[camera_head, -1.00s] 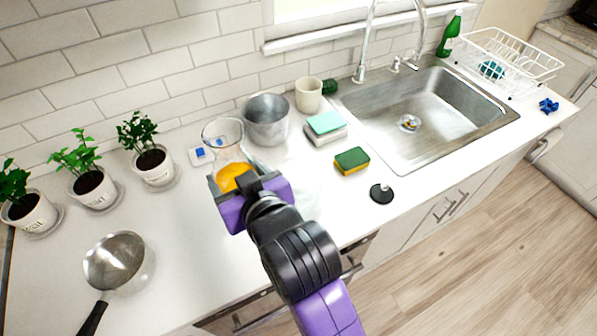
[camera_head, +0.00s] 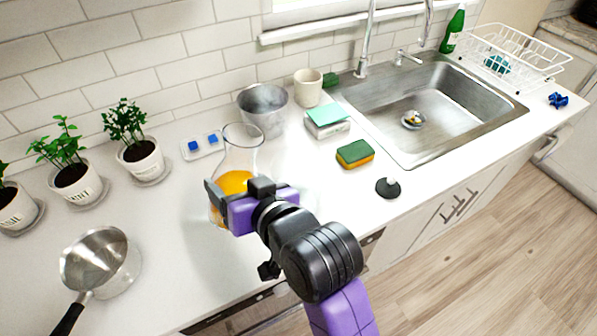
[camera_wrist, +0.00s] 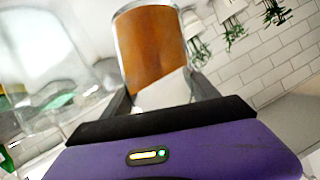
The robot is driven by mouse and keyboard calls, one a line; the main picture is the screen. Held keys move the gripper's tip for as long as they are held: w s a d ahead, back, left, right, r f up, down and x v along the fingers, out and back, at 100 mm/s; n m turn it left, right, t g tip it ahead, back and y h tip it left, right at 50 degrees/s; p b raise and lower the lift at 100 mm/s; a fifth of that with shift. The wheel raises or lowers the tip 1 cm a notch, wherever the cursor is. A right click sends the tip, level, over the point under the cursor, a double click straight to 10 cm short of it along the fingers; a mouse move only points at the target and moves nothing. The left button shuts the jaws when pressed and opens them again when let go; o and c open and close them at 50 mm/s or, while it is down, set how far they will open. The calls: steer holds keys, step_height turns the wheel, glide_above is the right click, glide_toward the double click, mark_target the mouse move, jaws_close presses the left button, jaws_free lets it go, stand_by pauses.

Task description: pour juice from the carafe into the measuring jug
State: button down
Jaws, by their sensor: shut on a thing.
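The carafe (camera_head: 240,150) is clear glass with a flared rim and orange juice (camera_head: 235,182) in its lower part. My gripper (camera_head: 232,205) is shut on its lower body, and it looks close to upright in the head view. In the wrist view the juice-filled carafe (camera_wrist: 152,50) stands between my fingers. A large clear vessel (camera_wrist: 45,75) at the left of the wrist view looks like the measuring jug, apart from the carafe. In the head view only a faint clear outline (camera_head: 308,197) shows beside my gripper, mostly hidden by my wrist. I cannot see any juice in it.
A metal pot (camera_head: 263,112), a cream cup (camera_head: 307,88) and sponges (camera_head: 355,154) stand behind and right. The sink (camera_head: 430,105) is farther right. Potted plants (camera_head: 137,150) line the left wall. A saucepan (camera_head: 100,262) lies front left. The counter between is clear.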

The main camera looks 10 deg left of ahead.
steer(key=shift+r+m, duration=0.25)
steer(key=shift+m, duration=0.05)
steer(key=shift+r+m+y, duration=0.4)
steer(key=shift+r, duration=0.2)
steer(key=shift+w+d+f+m+g+b, duration=0.15)
steer(key=shift+f+m+g+b, duration=0.2)
steer(key=shift+b, duration=0.55)
steer(key=shift+m+y, duration=0.35)
steer(key=shift+y, duration=0.15)
steer(key=m+b, duration=0.1)
steer(key=m+y+b, duration=0.1)
steer(key=b, duration=0.1)
steer(key=shift+s+a+r+m+g, duration=0.2)
steer(key=shift+s+a+m+g, duration=0.1)
steer(key=shift+s+a+g, duration=0.1)
steer(key=shift+s+a+r+m+y+b, duration=0.1)
steer(key=shift+a+r+m+y+b, duration=0.1)
steer(key=shift+m+y+b, duration=0.7)
steer(key=shift+r+m+b, duration=0.1)
steer(key=shift+m+b, duration=0.3)
steer(key=shift+b, duration=0.25)
steer(key=shift+w+d+r+m+t+y, duration=0.1)
steer(key=shift+w+d+m+t+y, duration=0.2)
steer(key=shift+w+d+m, duration=0.3)
stand_by(2.3)
steer(key=shift+s, duration=0.15)
